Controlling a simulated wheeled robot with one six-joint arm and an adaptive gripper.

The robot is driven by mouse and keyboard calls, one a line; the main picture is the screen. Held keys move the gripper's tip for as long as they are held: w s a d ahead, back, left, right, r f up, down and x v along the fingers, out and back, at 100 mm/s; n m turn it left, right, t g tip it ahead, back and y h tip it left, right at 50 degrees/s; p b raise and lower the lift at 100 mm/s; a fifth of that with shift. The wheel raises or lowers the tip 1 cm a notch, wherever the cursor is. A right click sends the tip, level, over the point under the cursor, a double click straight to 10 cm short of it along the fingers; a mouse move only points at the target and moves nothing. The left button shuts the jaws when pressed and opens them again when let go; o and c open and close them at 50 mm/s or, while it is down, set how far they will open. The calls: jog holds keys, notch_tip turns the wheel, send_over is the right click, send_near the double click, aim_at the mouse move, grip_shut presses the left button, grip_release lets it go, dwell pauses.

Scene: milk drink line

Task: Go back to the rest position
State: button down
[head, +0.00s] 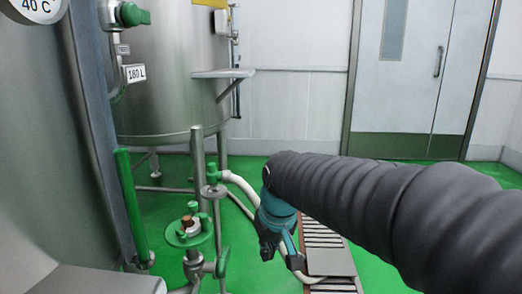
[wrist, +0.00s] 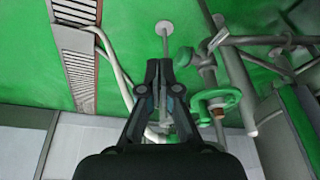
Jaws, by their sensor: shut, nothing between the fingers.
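My gripper (head: 279,256) hangs at the end of my dark ribbed arm in the middle of the head view, pointing down. In the wrist view, my gripper (wrist: 160,64) has its fingers together with nothing held between them. It is to the right of a pipe stand with a green round valve handle (head: 188,234). A green ring-shaped handle also shows in the wrist view (wrist: 216,106), right of the fingers. My arm hides part of the floor and the wall at the right.
A steel tank (head: 172,80) stands at the back left, with a small shelf (head: 222,73) on its side. A white hose (head: 240,184) passes behind my gripper to a floor drain grate (head: 322,238). A double door (head: 408,80) is at the back right. Green floor is open before it.

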jog(key=s+d+f+m+t+h, duration=0.1)
jog(key=s+d+m, duration=0.3)
jog(key=s+d, duration=1)
jog(key=s+f+t, duration=0.1)
jog(key=s, duration=0.2)
jog(key=shift+d+t, duration=0.25)
jog(key=shift+t, duration=0.05)
dwell(0.7)
